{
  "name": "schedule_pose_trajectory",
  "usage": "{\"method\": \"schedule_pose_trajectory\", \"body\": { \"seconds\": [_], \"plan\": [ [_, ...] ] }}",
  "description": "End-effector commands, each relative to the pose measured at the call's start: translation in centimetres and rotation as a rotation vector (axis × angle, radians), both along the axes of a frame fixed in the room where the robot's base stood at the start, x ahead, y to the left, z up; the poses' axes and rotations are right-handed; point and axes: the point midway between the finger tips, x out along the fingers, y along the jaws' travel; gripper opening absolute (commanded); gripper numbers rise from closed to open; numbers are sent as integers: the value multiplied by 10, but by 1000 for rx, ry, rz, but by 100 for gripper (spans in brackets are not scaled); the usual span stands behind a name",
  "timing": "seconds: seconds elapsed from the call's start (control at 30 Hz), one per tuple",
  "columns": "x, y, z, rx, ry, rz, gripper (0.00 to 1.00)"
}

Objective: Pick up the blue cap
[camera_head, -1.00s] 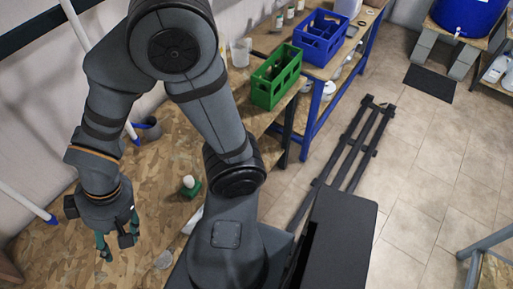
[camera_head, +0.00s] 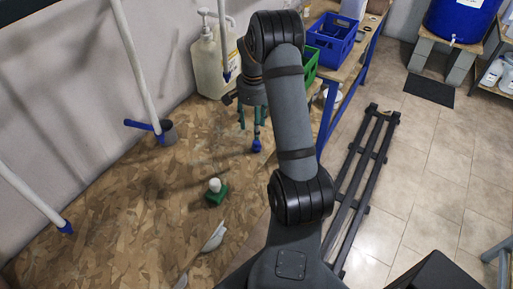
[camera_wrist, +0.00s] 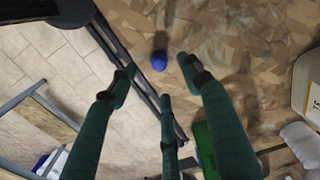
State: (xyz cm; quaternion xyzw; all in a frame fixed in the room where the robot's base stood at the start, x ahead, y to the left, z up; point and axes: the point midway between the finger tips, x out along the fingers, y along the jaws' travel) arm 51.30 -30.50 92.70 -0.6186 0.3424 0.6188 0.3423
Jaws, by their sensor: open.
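The blue cap (camera_wrist: 159,61) shows in the wrist view as a small round blue piece on the mottled wood board, close to the board's edge. In the head view the blue cap (camera_head: 256,146) appears just below the tip of one finger. My gripper (camera_head: 250,124) points down over the board, its green fingers spread. In the wrist view my gripper (camera_wrist: 157,80) is open and empty, and the cap lies beyond the fingertips, between the outer two. Whether a finger touches the cap cannot be told.
A large pale canister (camera_head: 212,62) with a pump stands behind my gripper, by the wall. Blue (camera_head: 333,42) and green crates stand to the right.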

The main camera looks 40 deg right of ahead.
Motion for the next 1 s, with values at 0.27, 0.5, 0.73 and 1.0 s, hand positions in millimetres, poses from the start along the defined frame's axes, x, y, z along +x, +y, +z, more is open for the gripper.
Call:
{"method": "schedule_pose_trajectory", "body": {
  "seconds": [0.27,0.5,0.73,1.0],
  "plan": [
    [-1,-1,-38,1,3,-3,49],
    [-4,-5,-59,2,4,-4,49],
    [-4,-7,-89,2,1,-3,49],
    [-3,-7,-94,1,-1,-3,49]
  ]
}}
